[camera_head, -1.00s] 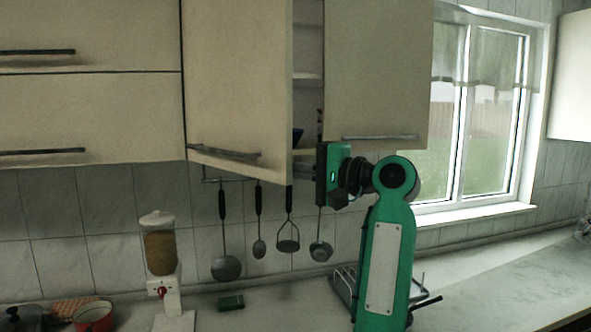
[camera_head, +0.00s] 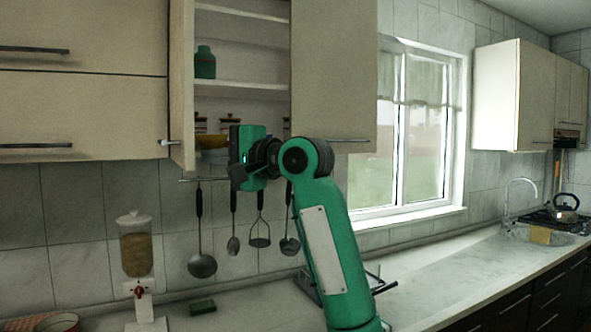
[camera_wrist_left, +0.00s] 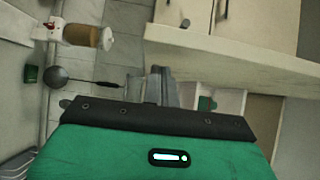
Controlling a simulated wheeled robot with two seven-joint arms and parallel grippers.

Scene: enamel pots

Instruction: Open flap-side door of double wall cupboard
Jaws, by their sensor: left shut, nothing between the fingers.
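The flap-side door (camera_head: 182,85) of the double wall cupboard is swung wide open and shows almost edge-on in the head view. Its bar handle (camera_head: 172,142) sticks out low on the left face. In the left wrist view the door appears as a cream panel (camera_wrist_left: 230,50) beyond the fingers. The other door (camera_head: 333,75) is closed. My left gripper (camera_head: 237,173) is in front of the cupboard's lower opening, right of the open door. Its fingers (camera_wrist_left: 160,78) are shut and empty. Head-view fingertips are hard to make out. My right gripper is in neither view.
Cupboard shelves (camera_head: 240,88) hold a green jar (camera_head: 205,62) and other jars. Several utensils hang below, including a ladle (camera_head: 202,265). A dispenser (camera_head: 136,250) stands on the counter (camera_head: 425,285). Flap cupboards (camera_head: 80,105) adjoin at left; the window is at right.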

